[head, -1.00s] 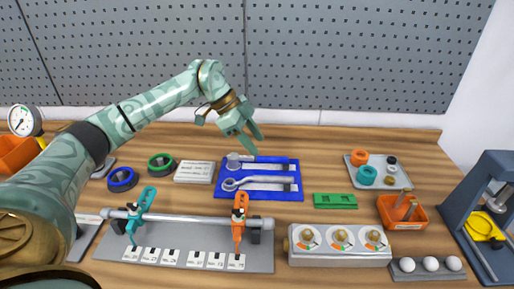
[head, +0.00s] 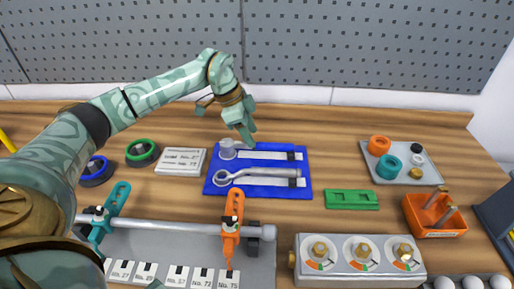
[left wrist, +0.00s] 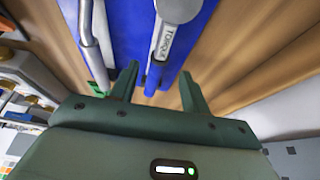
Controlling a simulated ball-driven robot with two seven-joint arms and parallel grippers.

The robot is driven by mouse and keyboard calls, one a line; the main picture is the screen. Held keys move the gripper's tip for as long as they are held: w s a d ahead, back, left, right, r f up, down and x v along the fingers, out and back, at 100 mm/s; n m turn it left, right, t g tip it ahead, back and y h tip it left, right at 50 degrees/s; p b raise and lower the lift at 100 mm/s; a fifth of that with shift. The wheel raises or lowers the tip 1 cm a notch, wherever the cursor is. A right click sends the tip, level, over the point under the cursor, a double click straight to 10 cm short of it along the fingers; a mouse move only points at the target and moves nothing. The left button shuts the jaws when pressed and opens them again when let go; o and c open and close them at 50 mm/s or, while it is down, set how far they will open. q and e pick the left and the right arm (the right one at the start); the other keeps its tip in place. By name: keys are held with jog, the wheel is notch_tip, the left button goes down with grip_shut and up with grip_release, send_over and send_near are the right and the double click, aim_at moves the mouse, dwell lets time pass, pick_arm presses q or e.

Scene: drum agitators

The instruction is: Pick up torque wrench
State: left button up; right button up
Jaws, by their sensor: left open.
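The torque wrench lies in the back part of a blue tray (head: 208,188). Its grey round head (head: 227,149) shows at the tray's left end, and my gripper hides part of the tool behind it. My left gripper (head: 247,136) is open and empty over the tray's back edge. In the left wrist view its two fingers (left wrist: 159,76) stand on either side of the wrench's shaft; I cannot tell how high above it. My right gripper is out of view.
A silver ring wrench (head: 255,174) lies in front, in the same tray. A green block (head: 351,199) and a grey tray of rings (head: 375,171) are to the right. A bar with clamps (head: 175,227) and a gauge box (head: 358,258) stand in front. The pegboard (head: 340,45) is behind.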

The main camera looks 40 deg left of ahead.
aim_at(257, 147)
pick_arm(q)
jog(key=shift+d+f, duration=0.2)
jog(key=shift+f, duration=0.35)
jog(key=b+x, duration=0.1)
jog(key=x, duration=0.3)
jog(key=shift+a+f+b, duration=0.1)
jog(key=shift+b, duration=0.25)
jog(key=shift+w+f, duration=0.1)
jog(key=shift+f, duration=0.1)
jog(key=shift+r, duration=0.15)
grip_shut()
jog(key=shift+r, duration=0.1)
